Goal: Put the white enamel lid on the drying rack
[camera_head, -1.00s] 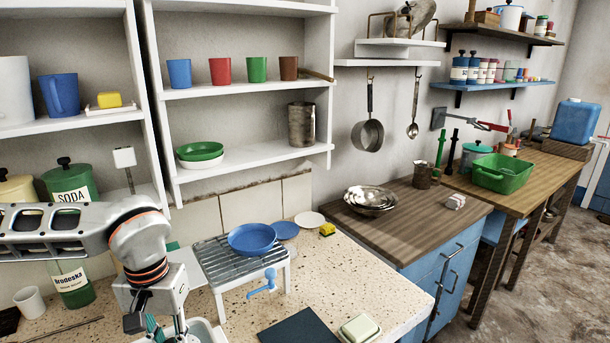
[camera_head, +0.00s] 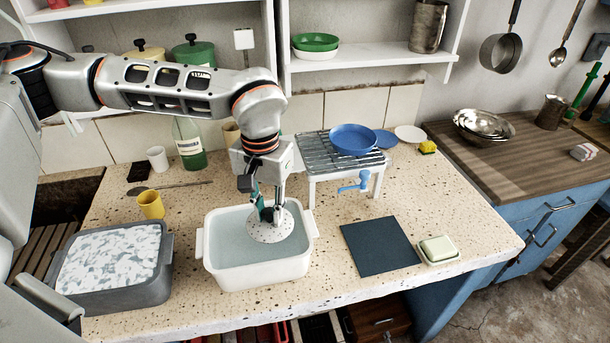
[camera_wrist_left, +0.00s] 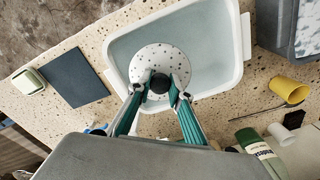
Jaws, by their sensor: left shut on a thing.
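The white enamel lid (camera_head: 268,231) has dark speckles and a black knob. My left gripper (camera_head: 267,213) is shut on its knob, over the white basin (camera_head: 258,270) of water. In the left wrist view the lid (camera_wrist_left: 163,60) lies in front of the fingertips (camera_wrist_left: 159,88), over the basin's inside; whether it touches the water I cannot tell. The drying rack (camera_head: 318,158) is a white-legged stand with a grey slatted top, right of and behind the basin. A blue plate (camera_head: 353,138) lies on its right part; the left part of the slats is bare. My right gripper is not in view.
A grey tub (camera_head: 120,290) with foam and a yellow cup (camera_head: 150,204) stand left of the basin. A dark mat (camera_head: 380,246) and a soap dish (camera_head: 438,250) lie right. Shelves (camera_head: 375,55) hang behind.

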